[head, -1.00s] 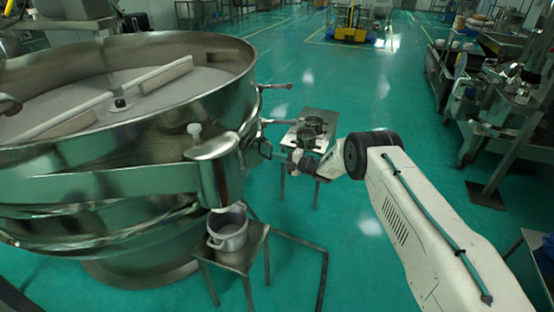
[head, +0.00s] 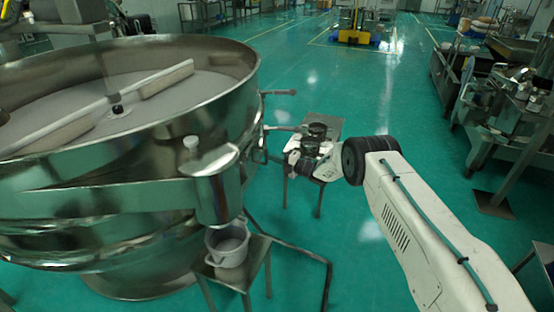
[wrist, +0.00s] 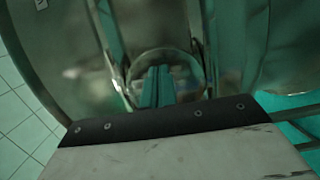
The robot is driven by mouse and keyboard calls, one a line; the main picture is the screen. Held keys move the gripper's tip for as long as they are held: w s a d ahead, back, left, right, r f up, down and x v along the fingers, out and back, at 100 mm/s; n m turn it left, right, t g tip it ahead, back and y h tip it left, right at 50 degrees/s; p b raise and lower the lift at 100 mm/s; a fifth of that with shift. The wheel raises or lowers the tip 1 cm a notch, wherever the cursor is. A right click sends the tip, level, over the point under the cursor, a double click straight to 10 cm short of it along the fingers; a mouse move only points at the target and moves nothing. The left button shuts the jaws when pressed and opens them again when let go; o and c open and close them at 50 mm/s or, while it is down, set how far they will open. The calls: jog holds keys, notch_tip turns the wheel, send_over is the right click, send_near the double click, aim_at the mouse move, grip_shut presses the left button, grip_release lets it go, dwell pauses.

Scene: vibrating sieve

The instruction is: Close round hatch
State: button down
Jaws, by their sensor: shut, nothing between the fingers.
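The steel vibrating sieve (head: 110,130) fills the left of the head view. In the wrist view its curved steel wall (wrist: 75,60) fills the upper left. A round metal ring that looks like the round hatch (wrist: 200,72) shows at the middle of the wrist view; I cannot tell how far it stands open. My gripper (wrist: 158,75) is shut, with its two narrow fingers together in front of that ring. I cannot tell whether they touch it. In the head view my gripper (head: 296,158) is small, beside the sieve's right side, and the hatch cannot be made out.
A pot (head: 228,247) stands on a small steel stand (head: 250,272) under the sieve's spout (head: 215,195). A small steel table (head: 333,127) with dark round items stands behind my gripper. Handles (head: 280,93) stick out from the sieve.

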jog(key=shift+s+a, duration=0.15)
jog(key=shift+a, duration=0.25)
